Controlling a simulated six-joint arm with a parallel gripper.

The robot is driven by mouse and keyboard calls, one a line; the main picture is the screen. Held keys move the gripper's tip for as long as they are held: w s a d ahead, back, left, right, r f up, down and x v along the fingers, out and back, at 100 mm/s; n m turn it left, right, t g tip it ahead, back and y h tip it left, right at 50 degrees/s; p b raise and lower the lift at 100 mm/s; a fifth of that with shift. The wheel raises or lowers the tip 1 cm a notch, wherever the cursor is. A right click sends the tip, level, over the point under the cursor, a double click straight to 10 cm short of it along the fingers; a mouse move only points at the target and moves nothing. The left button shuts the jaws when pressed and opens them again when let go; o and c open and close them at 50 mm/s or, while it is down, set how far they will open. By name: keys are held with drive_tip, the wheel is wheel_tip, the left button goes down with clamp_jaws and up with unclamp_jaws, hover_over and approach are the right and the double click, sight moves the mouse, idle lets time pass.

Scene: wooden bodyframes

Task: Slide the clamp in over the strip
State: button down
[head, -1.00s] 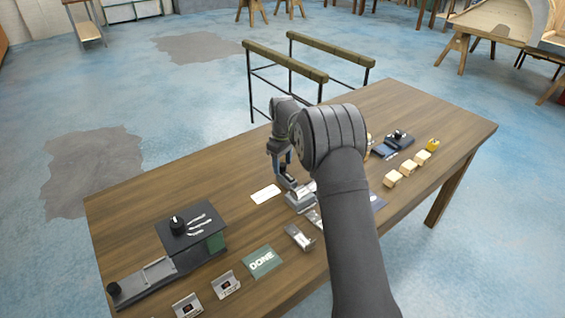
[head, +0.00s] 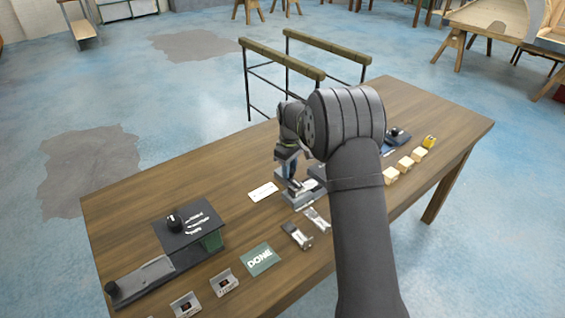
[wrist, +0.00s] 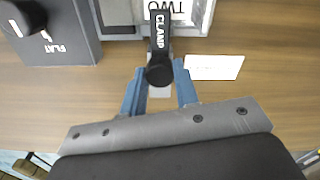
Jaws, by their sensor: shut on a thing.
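The clamp (wrist: 160,32) is a black bar lettered CLAMP with a round black knob at its near end. My gripper (wrist: 160,82) is shut on the knob end, with one blue finger on each side. The clamp's far end reaches over a grey metal fixture (wrist: 199,14) with a white label reading TWO. In the head view my gripper (head: 289,172) is low over the far side of this fixture (head: 303,196). I cannot make out the strip; the clamp and fixture edge may hide it.
A white card (wrist: 214,67) lies beside the fixture. A dark unit marked FLAT (wrist: 60,48) is on its other side. In the head view, metal pieces (head: 297,236), a green DONE plate (head: 262,259) and wooden blocks (head: 404,165) lie on the table (head: 190,187).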

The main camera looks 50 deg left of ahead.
sight(294, 181)
drive_tip(key=shift+d, duration=1.2)
drive_tip(key=c, duration=1.1)
unclamp_jaws()
drive_tip(key=shift+d, duration=0.15)
drive_tip(key=shift+r, duration=0.5)
wheel_tip(294, 181, up, 16)
drive_tip(key=shift+r, duration=0.2)
